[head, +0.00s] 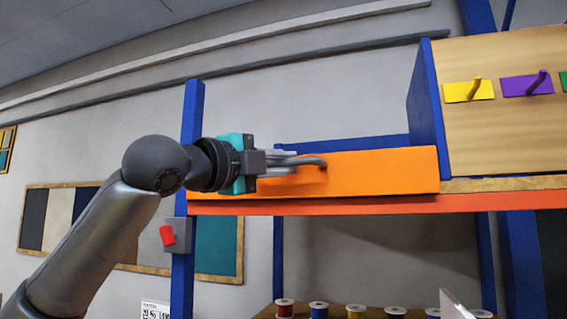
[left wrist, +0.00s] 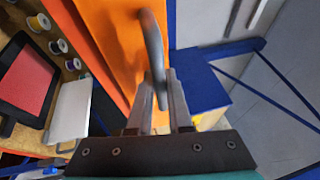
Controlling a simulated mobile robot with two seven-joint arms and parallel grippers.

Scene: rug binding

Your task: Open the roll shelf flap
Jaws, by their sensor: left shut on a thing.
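The roll shelf flap (head: 385,172) is an orange panel on the blue-framed shelf in the head view. It stands upright along the shelf front, above a red-orange shelf edge. It also fills the upper middle of the left wrist view (left wrist: 108,30). A curved grey handle (left wrist: 152,42) sticks out from the flap. My left gripper (head: 290,162) reaches it from the left, and its fingers (left wrist: 162,100) are shut on the handle. In the head view the gripper covers most of the handle (head: 318,161). My right gripper is not in view.
A blue post (head: 188,120) with a red switch (head: 168,235) stands beside my left arm. A pegboard panel (head: 520,130) with coloured hook plates is at the right. Several thread spools (head: 318,309) stand on a lower surface beneath the shelf.

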